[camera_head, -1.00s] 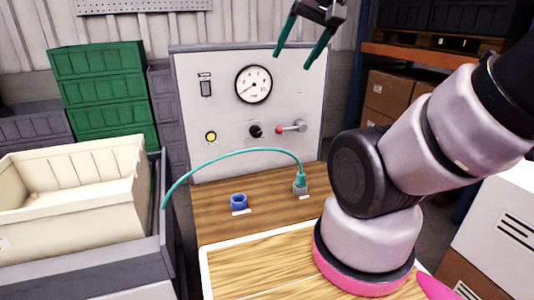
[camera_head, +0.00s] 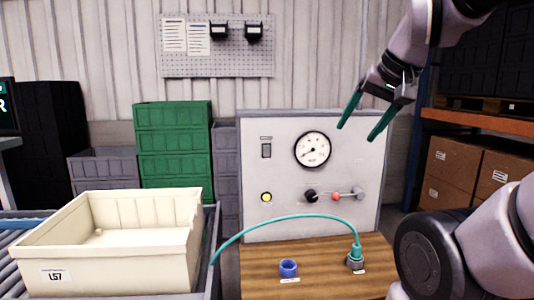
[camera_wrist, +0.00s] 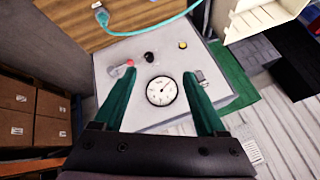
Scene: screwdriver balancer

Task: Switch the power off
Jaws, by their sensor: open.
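A light grey control panel (camera_head: 280,215) stands at the back of the wooden bench. A dark rocker switch (camera_head: 266,150) sits at its upper left, and it also shows in the wrist view (camera_wrist: 200,76). A round gauge (camera_head: 312,149) is to its right. Below are a yellow button (camera_head: 267,197), a black knob (camera_head: 311,196) and a red-tipped lever (camera_head: 346,196). My gripper (camera_head: 359,133) has green fingers spread open and empty, in front of the panel's upper right. In the wrist view its fingers (camera_wrist: 160,90) frame the gauge. I cannot read the switch's position.
A teal cable (camera_head: 285,221) arches from a grey connector (camera_head: 355,262) on the bench towards the left. A blue ring socket (camera_head: 288,268) sits on the bench (camera_head: 315,286). A cream crate (camera_head: 120,245) stands left. Green crates (camera_head: 172,150) stack behind; boxes (camera_head: 450,160) are right.

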